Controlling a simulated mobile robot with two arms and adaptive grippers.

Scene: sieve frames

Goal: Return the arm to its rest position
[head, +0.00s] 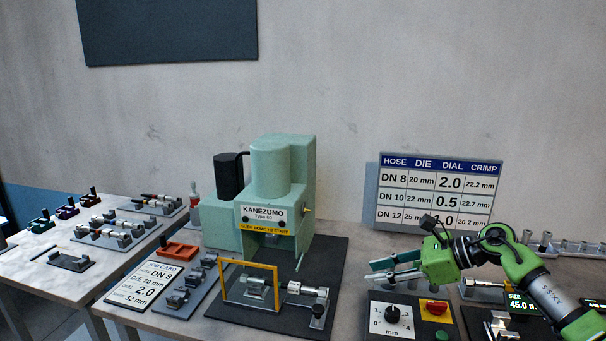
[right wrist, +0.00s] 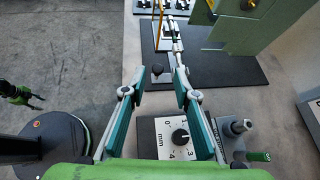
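My right arm comes in from the lower right of the head view. My right gripper (head: 378,271) is held above the control box (head: 381,319) with the dial, to the right of the green press (head: 285,190). Its teal-padded fingers are spread apart with nothing between them. In the right wrist view my right gripper (right wrist: 158,85) shows the same open gap, with the dial (right wrist: 181,137) seen between and below the fingers. A small green and black part at the left edge of that view looks like my left gripper (right wrist: 22,96); it is too small to read. The head view does not show it.
A job card (head: 144,284) and die racks lie left of the press. A yellow guard frame (head: 249,266) stands at the press front. A hose and die chart (head: 437,190) stands behind my right gripper. A torque display (head: 524,304) is beneath my right arm. Open floor (right wrist: 75,50) shows at left.

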